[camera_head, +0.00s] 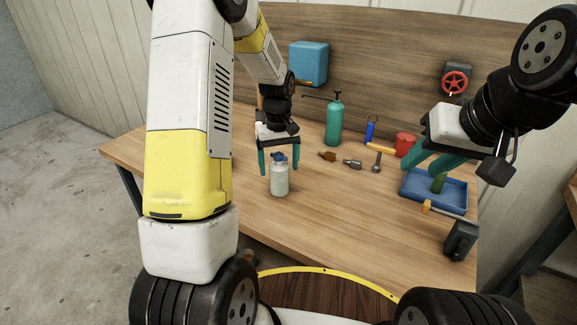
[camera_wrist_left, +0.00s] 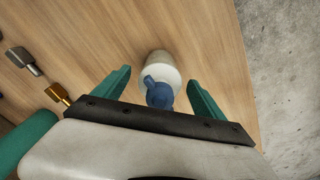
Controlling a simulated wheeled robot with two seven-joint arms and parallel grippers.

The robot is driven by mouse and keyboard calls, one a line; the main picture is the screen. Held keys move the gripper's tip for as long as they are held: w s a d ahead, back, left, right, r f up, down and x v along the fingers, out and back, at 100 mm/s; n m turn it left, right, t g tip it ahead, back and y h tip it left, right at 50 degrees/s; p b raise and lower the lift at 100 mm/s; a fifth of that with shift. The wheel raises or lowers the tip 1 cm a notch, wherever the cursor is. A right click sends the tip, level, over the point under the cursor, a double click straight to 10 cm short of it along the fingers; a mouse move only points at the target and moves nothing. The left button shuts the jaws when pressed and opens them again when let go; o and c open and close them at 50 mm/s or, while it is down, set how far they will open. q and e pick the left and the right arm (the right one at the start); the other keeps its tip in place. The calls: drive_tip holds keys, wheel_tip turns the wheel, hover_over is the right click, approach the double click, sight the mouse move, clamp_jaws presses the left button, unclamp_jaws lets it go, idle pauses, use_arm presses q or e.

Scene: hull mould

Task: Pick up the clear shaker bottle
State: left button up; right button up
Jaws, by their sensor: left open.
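The clear shaker bottle (camera_head: 279,180) stands upright on the wooden workbench, with a pale body and a blue lid. My left gripper (camera_head: 279,166) is open above it, with one teal finger to each side of the lid. In the left wrist view, the bottle (camera_wrist_left: 156,68) shows between the two fingers of the left gripper (camera_wrist_left: 160,92), with visible gaps to both. My right gripper (camera_head: 425,160) is over the blue tray at the right; its teal fingers look apart, and I see nothing held between them.
A blue tray (camera_head: 462,207) with a green item (camera_head: 438,184) lies at the right. A teal cylinder (camera_head: 334,122), a hammer (camera_head: 378,158), a red cup (camera_head: 405,144) and small fittings (camera_head: 352,164) stand or lie farther back. The bench front around the bottle is clear.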

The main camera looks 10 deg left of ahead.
use_arm(q)
drive_tip(key=shift+f, duration=1.35)
drive_tip(key=c, duration=1.6)
drive_tip(key=shift+o, duration=0.2)
drive_tip(key=shift+r, duration=0.1)
